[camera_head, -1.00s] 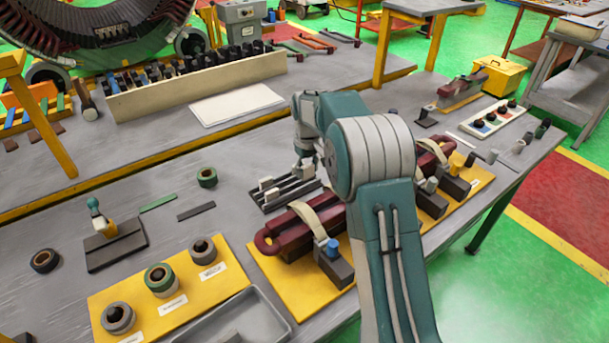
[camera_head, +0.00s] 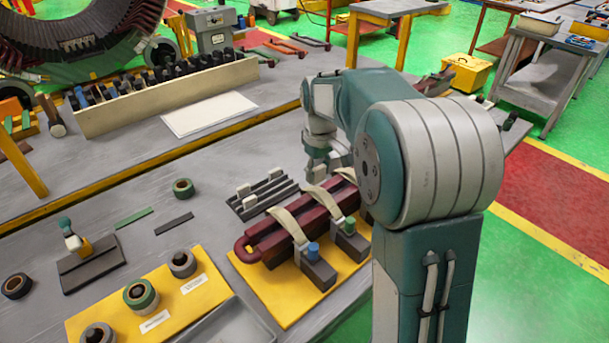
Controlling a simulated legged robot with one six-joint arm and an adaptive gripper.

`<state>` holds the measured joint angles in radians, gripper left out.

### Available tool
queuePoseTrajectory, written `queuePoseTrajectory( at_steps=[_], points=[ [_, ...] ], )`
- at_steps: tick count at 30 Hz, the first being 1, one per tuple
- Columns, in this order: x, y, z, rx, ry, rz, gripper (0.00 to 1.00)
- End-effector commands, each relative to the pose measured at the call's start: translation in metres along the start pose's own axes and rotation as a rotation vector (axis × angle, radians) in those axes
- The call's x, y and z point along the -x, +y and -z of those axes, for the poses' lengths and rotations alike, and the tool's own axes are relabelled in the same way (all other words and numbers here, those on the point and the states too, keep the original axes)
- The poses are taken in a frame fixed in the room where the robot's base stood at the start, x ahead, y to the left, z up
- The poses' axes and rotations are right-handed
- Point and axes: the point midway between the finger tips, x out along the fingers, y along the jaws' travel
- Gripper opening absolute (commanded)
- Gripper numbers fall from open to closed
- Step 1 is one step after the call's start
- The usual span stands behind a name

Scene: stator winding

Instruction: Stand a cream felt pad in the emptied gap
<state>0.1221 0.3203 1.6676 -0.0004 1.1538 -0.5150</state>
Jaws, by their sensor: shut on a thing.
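My gripper (camera_head: 320,178) is shut and points down over the far side of the maroon coil (camera_head: 270,240), to the right of the dark slotted rack (camera_head: 263,196). It holds a small piece, most likely a cream felt pad, but its fingertips and the piece are too small to show clearly. Two cream pads stand in the rack, one on the left (camera_head: 243,190) and one further back (camera_head: 277,173). Cream straps (camera_head: 288,222) arch over the maroon coils beside dark blocks with blue and green tops. My arm hides the coils' right part, and the gap cannot be made out.
The yellow board (camera_head: 255,279) under the coils lies at the bench's front edge. Left of it are tape rolls on another yellow board (camera_head: 190,313) and a grey tray (camera_head: 238,325). Green and dark strips (camera_head: 174,224) lie flat. Bare bench lies left of the rack.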

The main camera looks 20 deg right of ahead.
Motion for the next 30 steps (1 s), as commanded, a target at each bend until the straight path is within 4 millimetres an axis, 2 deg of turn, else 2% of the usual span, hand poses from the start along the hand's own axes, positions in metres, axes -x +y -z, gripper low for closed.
queuePoseTrajectory(
  at_steps=[1,3,8,30],
  points=[
    [0.005,0.015,-0.004,-0.008,0.002,-0.002,0.37],
    [0.01,0.031,-0.008,-0.007,0.002,-0.002,0.37],
    [0.017,0.05,-0.015,-0.002,0.001,-0.001,0.37],
    [-0.017,0.05,-0.015,0.0,0.001,-0.001,0.37]
  ],
)
